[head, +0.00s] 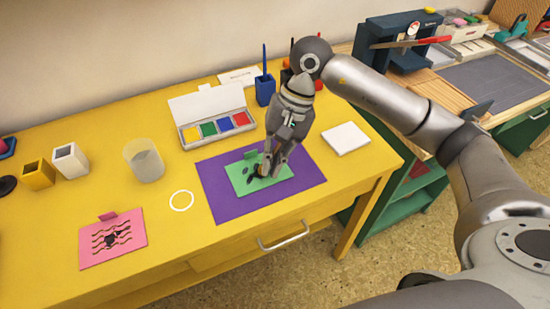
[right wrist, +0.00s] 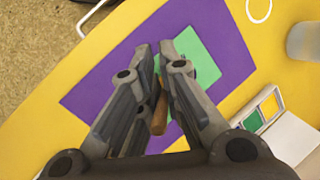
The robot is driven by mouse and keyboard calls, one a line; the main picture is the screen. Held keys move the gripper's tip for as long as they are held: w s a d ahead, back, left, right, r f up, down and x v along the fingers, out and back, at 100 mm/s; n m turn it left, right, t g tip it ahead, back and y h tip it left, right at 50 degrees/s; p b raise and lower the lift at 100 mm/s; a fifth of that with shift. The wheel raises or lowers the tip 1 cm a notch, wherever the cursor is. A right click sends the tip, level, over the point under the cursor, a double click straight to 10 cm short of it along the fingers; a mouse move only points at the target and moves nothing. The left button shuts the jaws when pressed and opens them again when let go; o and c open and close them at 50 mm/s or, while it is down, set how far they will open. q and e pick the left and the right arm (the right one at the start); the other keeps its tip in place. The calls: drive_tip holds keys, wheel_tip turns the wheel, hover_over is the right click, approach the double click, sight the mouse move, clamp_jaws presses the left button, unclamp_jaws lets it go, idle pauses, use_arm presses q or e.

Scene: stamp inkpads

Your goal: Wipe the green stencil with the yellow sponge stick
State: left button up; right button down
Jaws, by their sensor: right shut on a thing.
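The green stencil (head: 241,183) lies on a purple mat (head: 222,204) on the yellow table, with dark leaf-like marks on it. It also shows in the right wrist view (right wrist: 204,66), partly behind my fingers. My right gripper (head: 268,168) points down over the stencil and is shut on a stick. In the right wrist view the stick's brown handle (right wrist: 160,115) shows between the fingers. The sponge end is hidden, so I cannot tell whether it touches the stencil. My left gripper is out of view.
A paint box (head: 214,128) with several colour pads stands open behind the mat. A translucent cup (head: 145,163), a white ring (head: 181,200) and a pink card (head: 100,250) lie left. A white block (head: 346,139) sits right. A blue holder (head: 264,90) stands behind.

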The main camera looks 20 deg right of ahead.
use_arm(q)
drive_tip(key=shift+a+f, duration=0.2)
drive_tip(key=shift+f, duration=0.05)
use_arm(e)
drive_tip(key=shift+a, duration=0.4)
drive_tip(key=shift+a+f, duration=0.1)
drive_tip(key=shift+a, duration=0.05)
use_arm(q)
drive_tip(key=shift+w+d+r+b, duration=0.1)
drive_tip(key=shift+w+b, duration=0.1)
drive_tip(key=shift+b, duration=0.25)
use_arm(e)
drive_tip(key=shift+a, duration=0.4)
drive_tip(key=shift+d, duration=0.2)
drive_tip(key=shift+d+b, duration=0.45)
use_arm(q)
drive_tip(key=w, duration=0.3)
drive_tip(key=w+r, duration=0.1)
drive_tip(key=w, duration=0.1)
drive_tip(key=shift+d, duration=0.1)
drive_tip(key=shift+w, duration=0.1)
use_arm(e)
drive_tip(key=shift+d, duration=0.1)
